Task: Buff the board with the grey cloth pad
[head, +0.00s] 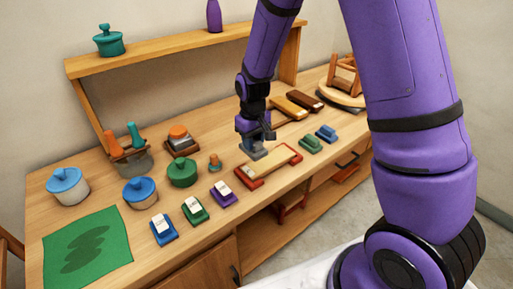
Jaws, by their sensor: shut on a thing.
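The board (270,166) is a pale wooden slab lying on the bench between red end pieces. The grey cloth pad (254,152) is a small grey block at the board's back left side. My gripper (256,142) points down from above and is shut on the pad. The pad is at or just above the board's back edge; I cannot tell whether it touches the board. My gripper partly hides the top of the pad.
A green pad (311,144) and a blue pad (326,132) lie right of the board. A green mat (115,240) lies far left. A shelf (180,48) runs behind.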

